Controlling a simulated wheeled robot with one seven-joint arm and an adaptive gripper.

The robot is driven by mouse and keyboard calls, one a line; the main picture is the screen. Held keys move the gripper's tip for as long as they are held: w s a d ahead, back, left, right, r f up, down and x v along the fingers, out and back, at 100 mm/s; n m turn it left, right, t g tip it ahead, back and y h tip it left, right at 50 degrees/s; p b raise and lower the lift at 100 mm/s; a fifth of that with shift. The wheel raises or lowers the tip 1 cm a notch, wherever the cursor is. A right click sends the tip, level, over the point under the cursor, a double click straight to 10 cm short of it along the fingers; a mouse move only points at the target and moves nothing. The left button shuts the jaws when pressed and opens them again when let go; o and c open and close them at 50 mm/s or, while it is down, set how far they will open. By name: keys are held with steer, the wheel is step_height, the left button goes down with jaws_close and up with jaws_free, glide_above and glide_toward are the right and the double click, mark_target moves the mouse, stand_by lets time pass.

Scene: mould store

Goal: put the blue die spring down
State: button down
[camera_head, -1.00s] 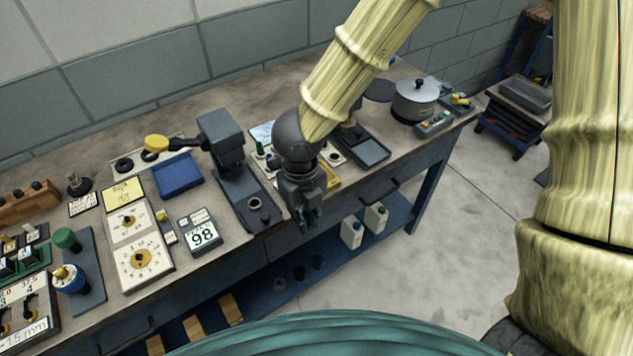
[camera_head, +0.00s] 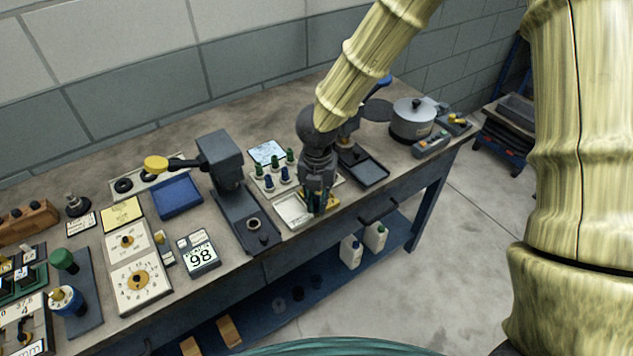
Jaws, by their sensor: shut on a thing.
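My gripper (camera_head: 318,207) is shut and points down over the front part of the bench, by a pale shallow tray (camera_head: 291,212) and a yellow piece (camera_head: 333,202). The thing between its fingers, taken as the blue die spring, is almost wholly hidden by them. I cannot tell whether it touches the surface below. Just behind and left of my gripper, a pale board holds several small upright pieces, among them a blue one (camera_head: 284,176) and a green one (camera_head: 289,156).
A dark grey press (camera_head: 222,160) stands left of my gripper. A dark tray (camera_head: 363,167) and a lidded grey pot (camera_head: 412,118) are to the right. The bench's front edge is close below my gripper. White bottles (camera_head: 351,251) stand on the lower shelf.

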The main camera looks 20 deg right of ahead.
steer(key=w+p, duration=0.1)
steer(key=w, duration=0.1)
steer(key=w+d+p, duration=0.1)
steer(key=w, duration=0.2)
steer(key=w+d+p, duration=0.1)
steer(key=w, duration=0.2)
steer(key=shift+d+f, duration=0.1)
steer(key=shift+f, duration=0.25)
steer(key=shift+w+f+p, duration=0.1)
steer(key=shift+f+p, duration=0.75)
steer(key=shift+f, duration=0.95)
steer(key=shift+f, duration=0.2)
steer(key=c, duration=1.4)
jaws_free()
steer(key=shift+c, duration=0.2)
steer(key=shift+r, duration=0.1)
step_height(320, 180, up, 12)
steer(key=b, duration=0.3)
steer(key=shift+r, duration=0.1)
